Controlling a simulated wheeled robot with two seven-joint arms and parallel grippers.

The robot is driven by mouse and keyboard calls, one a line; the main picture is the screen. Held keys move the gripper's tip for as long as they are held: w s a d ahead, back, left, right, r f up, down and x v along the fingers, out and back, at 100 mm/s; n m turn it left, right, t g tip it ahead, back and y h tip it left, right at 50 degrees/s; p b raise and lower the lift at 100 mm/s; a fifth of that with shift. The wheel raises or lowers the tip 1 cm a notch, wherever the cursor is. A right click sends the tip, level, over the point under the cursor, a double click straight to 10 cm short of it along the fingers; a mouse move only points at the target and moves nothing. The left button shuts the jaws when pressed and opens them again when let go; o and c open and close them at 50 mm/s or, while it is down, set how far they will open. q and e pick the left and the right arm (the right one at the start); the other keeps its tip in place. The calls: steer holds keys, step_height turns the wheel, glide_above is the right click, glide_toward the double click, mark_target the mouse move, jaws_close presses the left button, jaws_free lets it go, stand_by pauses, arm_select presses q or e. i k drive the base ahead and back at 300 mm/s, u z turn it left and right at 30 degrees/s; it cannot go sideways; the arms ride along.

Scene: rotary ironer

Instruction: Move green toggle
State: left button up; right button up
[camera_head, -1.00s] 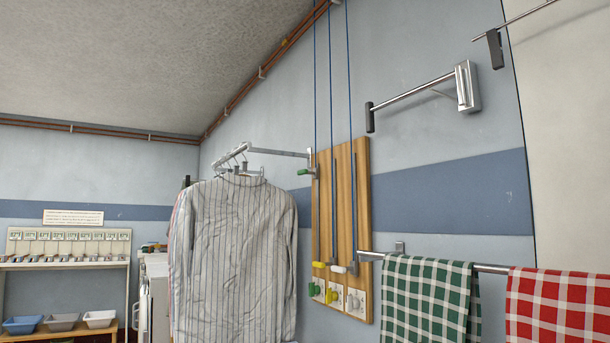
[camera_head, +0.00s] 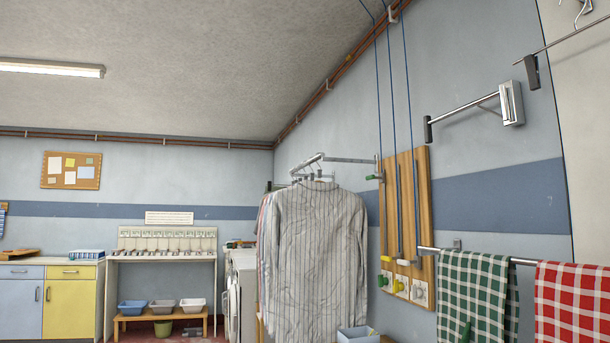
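A wooden board (camera_head: 421,200) is fixed to the right wall, with blue cords running down to it from the ceiling pipe. A green toggle (camera_head: 372,177) sits high at the board's left edge, beside the end of the metal hanging rail. A yellow toggle (camera_head: 385,258) and a white toggle (camera_head: 403,262) sit much lower on the board. Below them are a green knob (camera_head: 381,281) and a yellow knob (camera_head: 398,286) by small pale plates (camera_head: 418,292). Neither of my grippers is in view.
A striped shirt (camera_head: 315,250) hangs left of the board. A rail with a green checked cloth (camera_head: 477,290) and a red checked cloth (camera_head: 572,305) runs to its right. A grey-blue box (camera_head: 357,336) is at the bottom edge. A white machine (camera_head: 241,290) stands behind the shirt.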

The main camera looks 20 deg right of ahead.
mark_target(381, 177)
steer(key=u, duration=0.3)
steer(key=i, duration=1.45)
steer(key=z, duration=0.9)
steer(key=i, duration=1.2)
steer(key=z, duration=1.25)
